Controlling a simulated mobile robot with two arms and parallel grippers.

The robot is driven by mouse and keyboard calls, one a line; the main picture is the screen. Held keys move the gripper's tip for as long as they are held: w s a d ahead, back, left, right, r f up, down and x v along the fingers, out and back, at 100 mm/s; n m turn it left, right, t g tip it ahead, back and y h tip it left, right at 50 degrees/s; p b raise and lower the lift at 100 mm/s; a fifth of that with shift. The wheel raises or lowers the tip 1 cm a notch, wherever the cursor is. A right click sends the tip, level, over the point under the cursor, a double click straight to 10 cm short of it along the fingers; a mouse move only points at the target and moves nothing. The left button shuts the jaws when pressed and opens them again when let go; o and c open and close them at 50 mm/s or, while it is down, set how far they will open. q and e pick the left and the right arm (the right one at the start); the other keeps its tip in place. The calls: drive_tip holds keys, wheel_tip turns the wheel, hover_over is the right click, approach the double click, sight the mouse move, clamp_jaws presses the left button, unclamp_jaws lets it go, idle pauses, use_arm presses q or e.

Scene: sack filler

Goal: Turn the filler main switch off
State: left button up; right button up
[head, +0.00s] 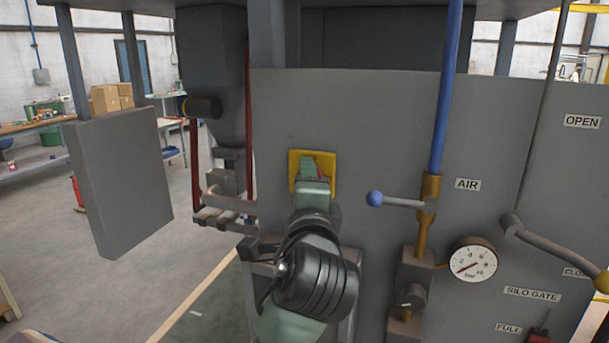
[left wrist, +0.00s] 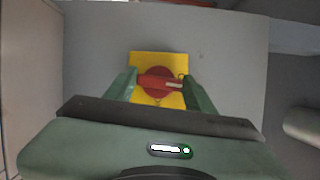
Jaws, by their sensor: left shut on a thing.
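The main switch is a red rotary handle (left wrist: 158,85) on a yellow plate (left wrist: 158,58). In the left wrist view the handle lies across the picture, about level. The yellow plate also shows in the head view (head: 295,172), on the grey front panel, partly covered by my gripper. My left gripper (head: 317,165) reaches straight to the plate. In the left wrist view its two green fingers (left wrist: 160,88) are at the left and right ends of the red handle, shut on it. My right gripper is in neither view.
Right of the switch are a blue-knobbed AIR lever (head: 400,201), a pressure gauge (head: 473,259) and the SILO GATE lever (head: 550,244). A grey box (head: 120,180) hangs at the left. Open floor lies left of the machine.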

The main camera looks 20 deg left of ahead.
use_arm(q)
drive_tip(key=shift+n+p, duration=0.35)
drive_tip(key=shift+n, duration=0.25)
drive_tip(key=shift+f+g, duration=0.1)
drive_tip(key=shift+g, duration=0.2)
drive_tip(key=o, duration=1.4)
drive_tip(key=shift+s, duration=0.1)
drive_tip(key=b+v, duration=0.2)
drive_tip(key=v, duration=0.5)
drive_tip(key=shift+s+d, duration=0.15)
drive_tip(key=shift+s, duration=0.15)
